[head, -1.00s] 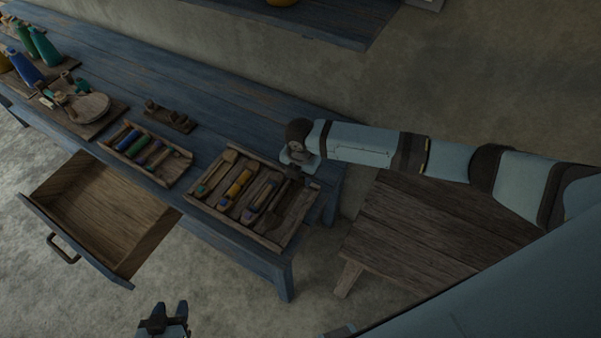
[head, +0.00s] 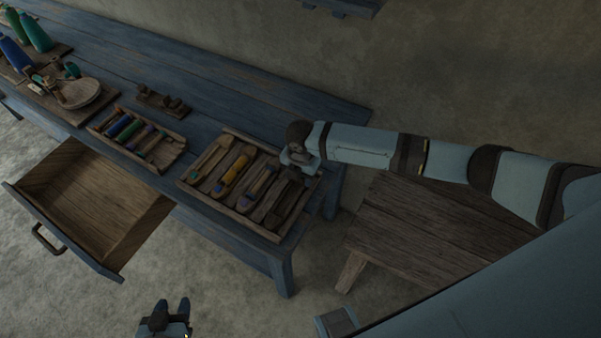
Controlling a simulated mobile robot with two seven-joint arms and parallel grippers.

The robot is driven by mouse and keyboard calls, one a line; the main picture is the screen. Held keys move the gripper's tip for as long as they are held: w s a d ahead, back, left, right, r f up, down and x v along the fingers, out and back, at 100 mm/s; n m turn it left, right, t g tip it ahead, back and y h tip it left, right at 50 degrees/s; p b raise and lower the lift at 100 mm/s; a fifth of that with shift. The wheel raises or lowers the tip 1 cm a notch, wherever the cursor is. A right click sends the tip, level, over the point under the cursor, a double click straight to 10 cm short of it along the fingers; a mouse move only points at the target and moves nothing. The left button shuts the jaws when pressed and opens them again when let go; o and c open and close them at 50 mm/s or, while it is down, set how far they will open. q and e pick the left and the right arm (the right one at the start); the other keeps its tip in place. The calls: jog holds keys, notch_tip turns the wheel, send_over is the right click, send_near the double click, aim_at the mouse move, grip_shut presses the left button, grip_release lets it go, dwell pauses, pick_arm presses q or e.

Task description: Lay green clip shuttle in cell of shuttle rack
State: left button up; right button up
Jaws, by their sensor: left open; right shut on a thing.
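The shuttle rack (head: 256,231) is a wooden tray of slanted cells near the table's front right end. My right gripper (head: 287,180) is over the rack's right end, shut on a dark wooden shuttle (head: 277,204) lying along the rightmost cell area. The gripper covers its far end; its clip colour and whether it touches the rack floor cannot be told. My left gripper (head: 168,312) is open and empty, low before the table.
A second tray (head: 174,162) with coloured bobbins stands left of the rack. Behind it is a small peg block (head: 160,101). An open, empty drawer (head: 95,205) juts out in front. A wooden bench (head: 440,235) stands at the right. The blue table's back strip (head: 230,95) is clear.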

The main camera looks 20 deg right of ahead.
jog(key=shift+f, duration=0.4)
jog(key=o, duration=1)
jog(key=shift+s, duration=0.1)
jog(key=shift+o, duration=0.2)
jog(key=shift+a+f, duration=0.1)
jog(key=shift+f, duration=0.1)
jog(key=shift+s, duration=0.1)
jog(key=shift+f, duration=0.15)
notch_tip(320, 180, up, 21)
jog(key=p, duration=0.6)
jog(key=shift+w, duration=0.2)
